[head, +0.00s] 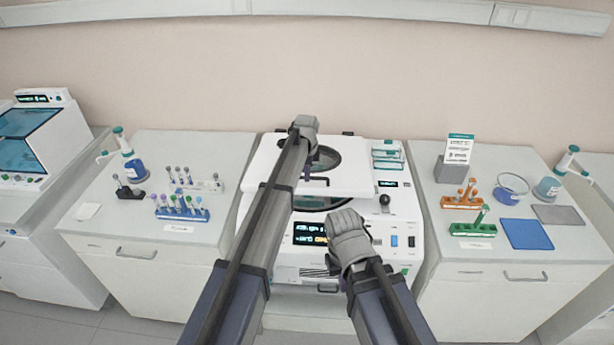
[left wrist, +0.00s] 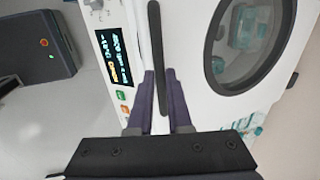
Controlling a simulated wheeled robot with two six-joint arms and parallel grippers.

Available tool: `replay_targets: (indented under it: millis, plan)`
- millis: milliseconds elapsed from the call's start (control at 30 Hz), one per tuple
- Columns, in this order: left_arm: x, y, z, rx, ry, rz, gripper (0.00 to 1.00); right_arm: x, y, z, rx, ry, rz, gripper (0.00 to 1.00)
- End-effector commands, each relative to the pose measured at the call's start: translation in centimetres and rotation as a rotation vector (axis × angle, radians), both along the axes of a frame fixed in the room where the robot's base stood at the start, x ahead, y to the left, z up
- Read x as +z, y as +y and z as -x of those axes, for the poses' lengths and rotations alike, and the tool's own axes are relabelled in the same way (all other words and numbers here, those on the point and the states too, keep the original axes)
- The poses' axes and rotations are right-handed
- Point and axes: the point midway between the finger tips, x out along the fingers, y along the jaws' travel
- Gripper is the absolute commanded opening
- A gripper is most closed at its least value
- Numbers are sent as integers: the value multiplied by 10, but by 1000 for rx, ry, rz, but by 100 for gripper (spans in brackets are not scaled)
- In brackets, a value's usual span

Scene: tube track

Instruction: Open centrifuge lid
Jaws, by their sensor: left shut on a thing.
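The centrifuge (head: 405,235) is a white machine in the middle, with a lit display and a white lid (head: 350,183) that has a round window. The lid stands partly raised: part of the dark round chamber (head: 318,204) shows below its front edge. My left gripper (head: 309,176) is shut on the dark lid handle (left wrist: 155,45) at the lid's front. The left wrist view shows the bar between my two purple fingers (left wrist: 158,90), beside the window (left wrist: 245,45). My right gripper (head: 350,238) hangs low before the centrifuge's front panel; its fingers are hidden.
The right bench holds an orange rack (head: 462,201), a green rack (head: 473,229) and a blue mat (head: 526,234). Stacked clear boxes (head: 388,155) stand at the centrifuge's back right. My left arm covers part of the centrifuge.

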Motion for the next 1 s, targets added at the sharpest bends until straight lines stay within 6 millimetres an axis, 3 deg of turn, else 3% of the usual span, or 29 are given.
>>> replay_targets:
  millis: [33, 700, 833, 1000]
  plan:
    - [18, 0, -10, 1, -11, 0, 0, 17, 0, 0, -1, 0, 0, 0]
    - [126, 0, -69, 2, -12, -1, 0, 125, 0, 1, -23, 2, -1, 0]
    - [142, 1, -82, 2, -12, -1, 0, 141, 1, 2, -35, 3, -2, 0]
    - [144, 1, -85, 2, -12, -1, 0, 143, 1, 2, -41, 2, -2, 0]
